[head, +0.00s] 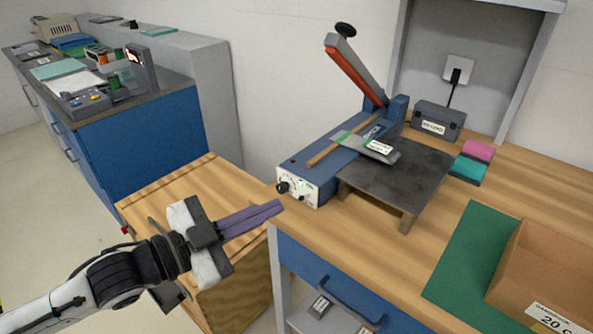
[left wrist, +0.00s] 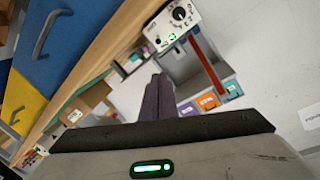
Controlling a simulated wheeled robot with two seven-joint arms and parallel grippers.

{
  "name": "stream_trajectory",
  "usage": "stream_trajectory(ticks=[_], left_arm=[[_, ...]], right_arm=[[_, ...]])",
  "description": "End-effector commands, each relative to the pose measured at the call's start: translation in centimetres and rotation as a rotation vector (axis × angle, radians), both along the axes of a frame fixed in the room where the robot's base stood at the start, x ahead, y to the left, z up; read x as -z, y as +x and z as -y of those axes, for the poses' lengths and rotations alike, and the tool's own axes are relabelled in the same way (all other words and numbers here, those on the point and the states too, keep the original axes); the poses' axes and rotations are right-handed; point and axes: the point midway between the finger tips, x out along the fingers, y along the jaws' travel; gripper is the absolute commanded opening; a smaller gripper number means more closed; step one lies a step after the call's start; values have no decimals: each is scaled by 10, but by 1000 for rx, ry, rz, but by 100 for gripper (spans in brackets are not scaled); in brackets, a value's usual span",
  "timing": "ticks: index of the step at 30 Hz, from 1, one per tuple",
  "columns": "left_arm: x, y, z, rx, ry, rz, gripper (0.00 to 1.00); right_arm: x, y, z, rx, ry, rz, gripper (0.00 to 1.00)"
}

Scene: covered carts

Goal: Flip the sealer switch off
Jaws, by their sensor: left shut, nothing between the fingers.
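The blue impulse sealer (head: 345,150) stands on the wooden bench with its red-lined arm (head: 355,72) raised. Its white front panel (head: 312,190) carries a black knob (head: 283,187) and a small switch (head: 303,184) with a green glow. The panel also shows at the top of the left wrist view (left wrist: 165,24), where the green light (left wrist: 172,37) is visible. My left gripper (head: 279,207) is shut and empty, its purple fingers just in front of and below the panel, seemingly apart from it. The fingers also show in the left wrist view (left wrist: 157,98). My right gripper is out of view.
A pouch with a white label (head: 378,148) lies across the sealer and the dark work plate (head: 400,180). A grey box (head: 438,120), pink and teal blocks (head: 468,167), a green mat (head: 465,255) and a cardboard box (head: 545,270) are to the right. A blue drawer (head: 330,280) is below.

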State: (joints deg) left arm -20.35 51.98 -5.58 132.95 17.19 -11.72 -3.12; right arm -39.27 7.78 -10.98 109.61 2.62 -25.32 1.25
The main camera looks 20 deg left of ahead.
Motion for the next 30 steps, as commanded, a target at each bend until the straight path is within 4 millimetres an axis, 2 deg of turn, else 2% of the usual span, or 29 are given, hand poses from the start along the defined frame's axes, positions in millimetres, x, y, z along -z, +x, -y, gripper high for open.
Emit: stream_trajectory(ticks=[2,16,22,30], left_arm=[[-8,0,0,7,6,11,0],[-6,6,3,6,4,14,0],[-6,24,14,7,3,17,0],[-3,60,35,5,3,15,0]], right_arm=[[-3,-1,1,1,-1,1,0],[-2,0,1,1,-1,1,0],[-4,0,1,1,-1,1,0],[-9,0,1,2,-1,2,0]])
